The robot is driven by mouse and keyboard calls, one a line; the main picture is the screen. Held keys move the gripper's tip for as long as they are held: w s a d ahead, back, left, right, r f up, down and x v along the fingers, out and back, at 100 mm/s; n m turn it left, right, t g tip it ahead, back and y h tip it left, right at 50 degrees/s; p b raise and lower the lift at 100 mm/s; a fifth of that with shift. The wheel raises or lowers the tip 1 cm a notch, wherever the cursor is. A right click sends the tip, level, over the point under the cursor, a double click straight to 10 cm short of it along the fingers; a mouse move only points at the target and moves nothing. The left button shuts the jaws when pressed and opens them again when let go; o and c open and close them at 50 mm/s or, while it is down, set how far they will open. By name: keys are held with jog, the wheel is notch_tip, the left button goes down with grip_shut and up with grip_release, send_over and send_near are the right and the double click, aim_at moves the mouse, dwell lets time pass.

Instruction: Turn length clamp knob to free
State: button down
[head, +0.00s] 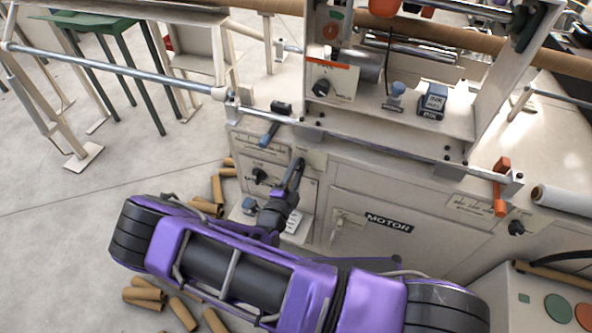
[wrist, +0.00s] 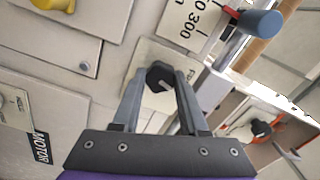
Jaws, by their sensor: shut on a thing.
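A black knob (wrist: 160,76) sits on a cream plate (wrist: 147,58) on the machine's front panel, beside a numbered scale (wrist: 190,28). In the wrist view my gripper (wrist: 159,80) has one finger on each side of this knob and is shut on it. In the head view my gripper (head: 297,164) reaches the panel just right of the left scale (head: 262,146), and its fingers hide the knob.
A blue-handled lever (head: 268,134) juts out just above left of my gripper. Another black knob (head: 259,175) is lower left. The MOTOR panel (head: 370,225) is to the right. Cardboard tubes (head: 205,207) lie on the floor at left.

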jog(key=shift+n, duration=1.6)
jog(key=shift+c, duration=2.2)
grip_release()
jog(key=shift+s, duration=0.1)
jog(key=v, duration=1.7)
jog(key=shift+s, duration=0.15)
jog(key=shift+a, duration=0.1)
